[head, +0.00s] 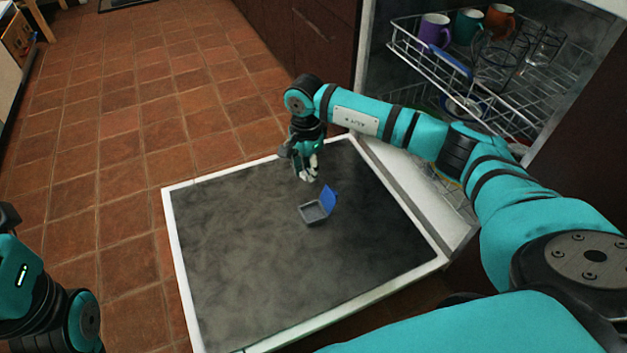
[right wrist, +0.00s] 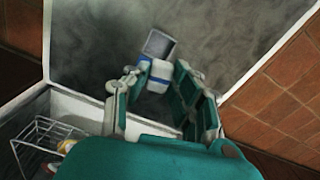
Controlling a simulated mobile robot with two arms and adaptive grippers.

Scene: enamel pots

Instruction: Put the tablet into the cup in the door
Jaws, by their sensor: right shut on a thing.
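The cup (head: 314,212) is a small grey square recess in the open dishwasher door, with its blue lid (head: 329,199) standing open. It also shows in the right wrist view (right wrist: 159,43), just beyond the fingertips. My right gripper (head: 308,172) is above the door, a little behind and left of the cup in the head view. In the right wrist view its fingers are shut on the tablet (right wrist: 160,70), a small white and blue block. The tablet is hard to tell from the pale fingertips in the head view. My left gripper is not in view.
The dishwasher door (head: 240,265) lies folded down with a white rim. The upper rack (head: 430,62) holds mugs (head: 434,29) and glasses (head: 497,62). A lower rack (head: 450,188) sits behind my right arm. Tiled floor (head: 110,160) is clear to the left.

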